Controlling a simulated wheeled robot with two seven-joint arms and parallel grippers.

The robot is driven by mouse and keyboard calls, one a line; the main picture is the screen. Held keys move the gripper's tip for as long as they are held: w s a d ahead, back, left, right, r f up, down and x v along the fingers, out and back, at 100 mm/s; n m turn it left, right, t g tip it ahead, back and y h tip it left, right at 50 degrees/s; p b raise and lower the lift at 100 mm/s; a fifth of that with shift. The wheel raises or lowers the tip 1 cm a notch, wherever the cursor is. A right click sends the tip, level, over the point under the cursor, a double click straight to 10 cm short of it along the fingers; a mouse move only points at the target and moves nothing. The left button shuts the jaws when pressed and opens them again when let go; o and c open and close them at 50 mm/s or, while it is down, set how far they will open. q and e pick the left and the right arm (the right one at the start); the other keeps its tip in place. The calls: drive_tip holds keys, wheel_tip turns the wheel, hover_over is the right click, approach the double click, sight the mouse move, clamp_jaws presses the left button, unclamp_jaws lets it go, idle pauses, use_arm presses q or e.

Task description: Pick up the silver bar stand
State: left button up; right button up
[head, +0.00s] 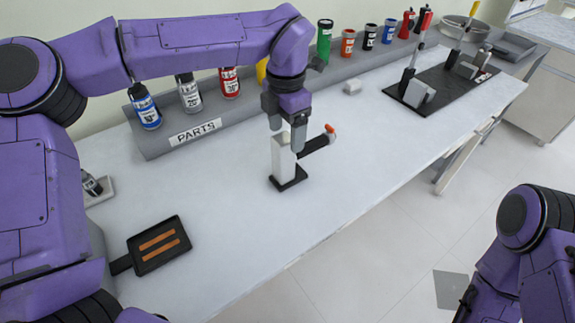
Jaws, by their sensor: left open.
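A pale silver upright bar (282,161) stands on a black base (289,181) near the middle of the table, and I take it to be the silver bar stand. A black arm with an orange-red tip (330,130) shows beside its upper right. My left gripper (287,130) points down at the top of the bar, with its fingers apart. One finger overlaps the bar's right side in the picture. I cannot tell whether the fingers touch it. My right arm shows at the lower right, but its gripper is out of view.
A grey rack labelled PARTS (195,131) with several bottles runs along the back. A black tray (158,245) with two orange-brown strips lies at the front left. A black board (440,87) with fixtures is at the far right. A small pale block (352,87) lies behind. Free tabletop surrounds the stand.

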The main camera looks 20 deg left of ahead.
sight(288, 147)
use_arm(q)
drive_tip(key=f, duration=0.4)
drive_tip(key=f+p, duration=0.1)
drive_tip(key=f, duration=0.1)
drive_tip(key=shift+w, duration=0.35)
drive_tip(key=shift+r, duration=0.1)
clamp_jaws()
